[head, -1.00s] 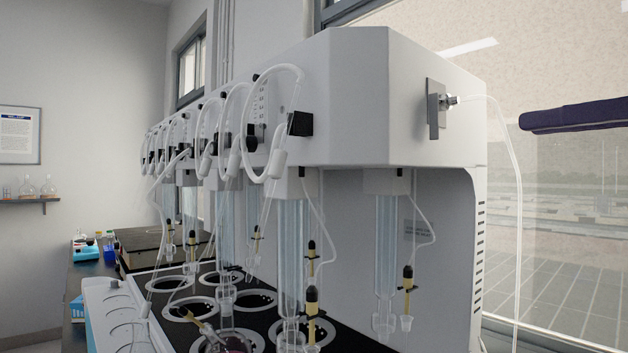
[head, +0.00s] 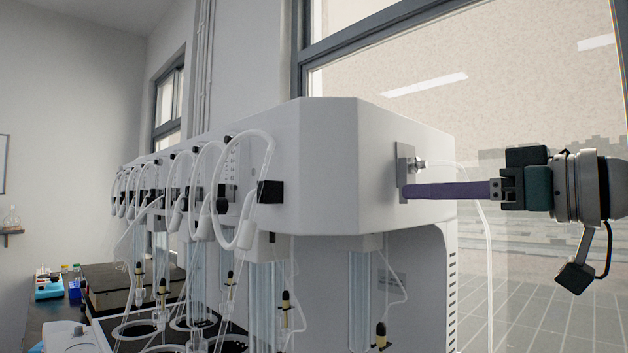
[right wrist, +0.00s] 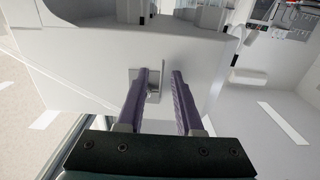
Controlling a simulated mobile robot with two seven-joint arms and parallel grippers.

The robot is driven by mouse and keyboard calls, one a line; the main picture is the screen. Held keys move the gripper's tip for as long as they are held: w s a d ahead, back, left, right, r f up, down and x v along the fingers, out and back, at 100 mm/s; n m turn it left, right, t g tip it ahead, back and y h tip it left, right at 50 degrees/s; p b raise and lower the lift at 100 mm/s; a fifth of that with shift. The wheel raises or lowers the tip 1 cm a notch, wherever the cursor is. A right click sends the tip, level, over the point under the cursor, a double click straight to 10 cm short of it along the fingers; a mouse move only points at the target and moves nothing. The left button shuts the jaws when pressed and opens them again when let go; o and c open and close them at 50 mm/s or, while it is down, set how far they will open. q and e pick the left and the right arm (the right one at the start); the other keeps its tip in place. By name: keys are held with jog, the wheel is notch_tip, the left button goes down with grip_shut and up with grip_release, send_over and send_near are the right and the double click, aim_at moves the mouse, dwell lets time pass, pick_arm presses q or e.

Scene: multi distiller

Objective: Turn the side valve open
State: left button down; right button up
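The side valve (head: 403,160) is a grey metal plate and lever on the right end face of the white distiller (head: 328,150), with a fitting and a clear hose. My right gripper (head: 407,191) comes in from the right, its purple fingers pointing at the lower part of the valve. In the right wrist view the two fingers (right wrist: 161,73) are apart with a gap between them. The valve (right wrist: 154,82) shows there beside the left finger, partly hidden by it. I cannot tell whether a finger touches the lever. My left gripper is out of view.
The clear hose (head: 485,230) hangs down from the valve behind my right gripper. Glass condensers (head: 265,300) and looped white tubes (head: 255,190) line the distiller's front. The window (head: 540,260) stands behind the machine.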

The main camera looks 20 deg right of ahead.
jog(key=shift+p+x, duration=0.3)
jog(key=shift+x, duration=0.45)
jog(key=shift+a, duration=0.1)
jog(key=shift+c, duration=0.2)
grip_shut()
dwell(0.8)
